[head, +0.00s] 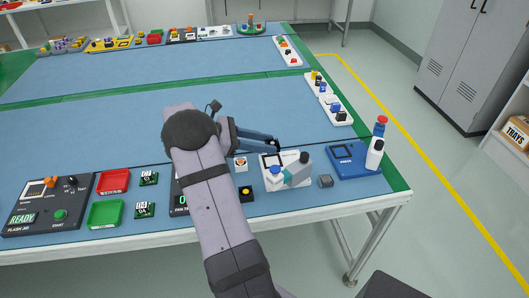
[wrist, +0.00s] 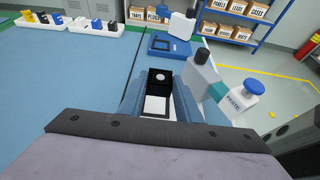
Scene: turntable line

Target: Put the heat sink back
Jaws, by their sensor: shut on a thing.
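My gripper (head: 276,146) is at the middle right of the table, its tips over the back edge of a white tray (head: 266,181). In the wrist view, a small black block (wrist: 159,77) with a pale round spot lies between the fingers, and the gripper is shut on it. I cannot tell for certain whether this block is the heat sink.
A blue press unit (head: 350,161) with bottles at its right side stands near the right table edge. White trays of small parts (head: 328,98) line that edge. Red (head: 114,181) and green trays (head: 106,213) and a black station (head: 48,204) are at front left. The middle table is clear.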

